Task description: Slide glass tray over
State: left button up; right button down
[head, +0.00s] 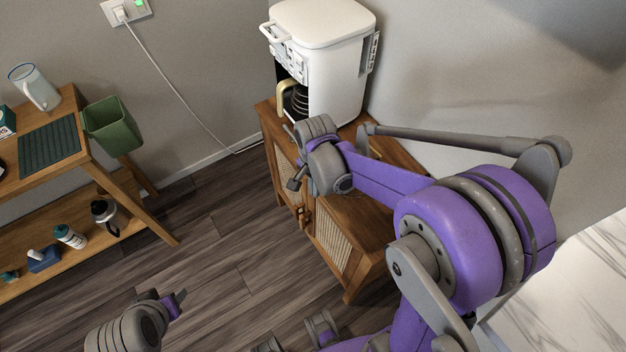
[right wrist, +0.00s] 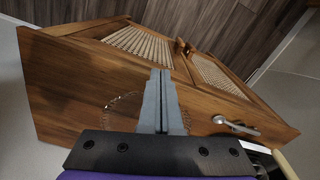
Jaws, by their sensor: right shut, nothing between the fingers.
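The clear glass tray (right wrist: 125,112), round with a scalloped rim, lies on the wooden cabinet top in the right wrist view. My right gripper (right wrist: 160,74) is shut and empty. Its fingers cross in front of the tray and hide its middle; I cannot tell whether they touch it. In the head view my right gripper (head: 296,179) is near the front edge of the cabinet (head: 352,225), and I cannot make out the tray there. My left gripper (head: 180,296) is low at the left, away from the cabinet; its opening is unclear.
A white coffee maker (head: 325,45) stands at the back of the cabinet. A metal utensil (right wrist: 236,126) lies on the top, right of the tray in the right wrist view. Bare wood lies left of the tray there. A wooden shelf unit (head: 85,170) stands at left.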

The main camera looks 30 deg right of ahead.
jog(key=d+f, duration=0.1)
jog(key=w+d+f, duration=0.1)
jog(key=f, duration=0.1)
jog(key=d+f, duration=0.1)
jog(key=shift+w+d+f, duration=0.15)
jog(key=shift+w+d, duration=0.15)
jog(key=shift+w, duration=0.05)
jog(key=w+d, duration=0.1)
jog(key=d, duration=0.1)
jog(key=w+d+b, duration=0.1)
jog(key=d, duration=0.2)
jog(key=w+d, duration=0.1)
jog(key=d, duration=0.1)
jog(key=shift+d+f, duration=0.1)
jog(key=shift+d, duration=0.15)
jog(key=shift+w+d+b, duration=0.2)
jog(key=shift+d+b, duration=0.1)
jog(key=shift+d, duration=0.15)
jog(key=shift+a, duration=0.1)
